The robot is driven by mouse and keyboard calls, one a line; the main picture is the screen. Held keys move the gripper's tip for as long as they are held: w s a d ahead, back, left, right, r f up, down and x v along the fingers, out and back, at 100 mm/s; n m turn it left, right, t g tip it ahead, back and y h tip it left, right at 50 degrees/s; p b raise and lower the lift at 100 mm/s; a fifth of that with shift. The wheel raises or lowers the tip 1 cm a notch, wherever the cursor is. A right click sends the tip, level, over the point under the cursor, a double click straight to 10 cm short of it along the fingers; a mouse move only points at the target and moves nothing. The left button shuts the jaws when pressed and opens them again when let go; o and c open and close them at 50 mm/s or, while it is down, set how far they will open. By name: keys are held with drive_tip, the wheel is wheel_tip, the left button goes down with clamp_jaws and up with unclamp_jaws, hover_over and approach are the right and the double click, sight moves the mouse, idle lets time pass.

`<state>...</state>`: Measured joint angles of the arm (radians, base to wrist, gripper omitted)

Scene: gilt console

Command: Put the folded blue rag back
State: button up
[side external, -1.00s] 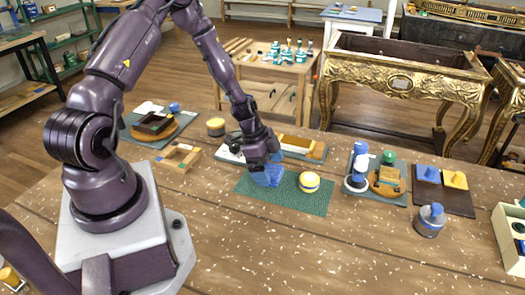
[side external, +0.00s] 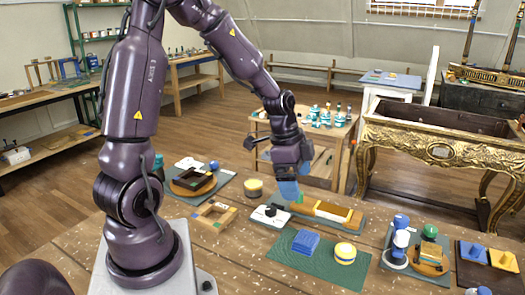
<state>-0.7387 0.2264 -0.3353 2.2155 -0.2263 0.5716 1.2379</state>
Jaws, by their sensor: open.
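The folded blue rag (side external: 306,242) lies flat on the left part of the green mat (side external: 328,268). A tin with yellow and white bands (side external: 345,253) stands on the same mat, to the right of the rag. My gripper (side external: 289,198) has light blue fingers pointing down. It is open, above and apart from the rag, and appears in front of the wooden block boards behind the mat. The gap between its fingers is hard to see from this side.
A small wooden frame (side external: 213,217) lies left of the mat. A white and black item (side external: 270,215) and a long wooden block (side external: 325,212) lie behind it. Blue-topped and green-topped items (side external: 398,243) stand to the right. The mat's front part is clear.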

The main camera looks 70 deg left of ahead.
drive_tip(key=s+d+r+n+t+y, duration=0.1)
drive_tip(key=s+d+r+n+t, duration=0.2)
drive_tip(key=s+d+r+n, duration=0.4)
drive_tip(key=shift+s+d+r, duration=1.9)
drive_tip(key=shift+s+r, duration=0.6)
drive_tip(key=shift+r, duration=1.45)
